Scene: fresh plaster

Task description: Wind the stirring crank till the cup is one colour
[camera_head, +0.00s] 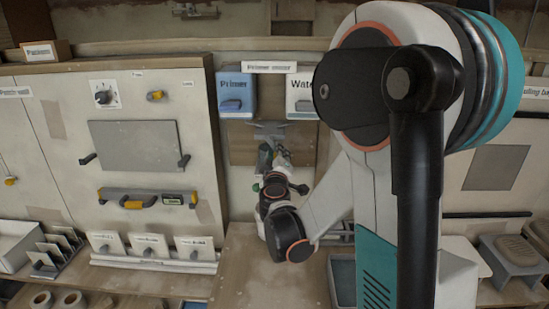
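My gripper (268,157) is in front of the primer mixer station, below its sign (283,67). It is small and dark here, and its fingers cannot be made out clearly. A grey bracket-like part (268,127) shows just above it, on a wooden back panel (243,148). A blue box labelled Primer (236,92) hangs at the left, and a white box labelled Water (302,95) at the right, partly behind my arm. I cannot make out the stirring crank or the cup; my arm and gripper cover much of that area.
A pale wall board at the left carries a grey plate (137,147), a level (147,197) and a dial (103,94). Several white labelled blocks (150,245) stand below it. The wooden bench (255,275) is bare at the front middle. A grey tray (342,280) lies beside my arm.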

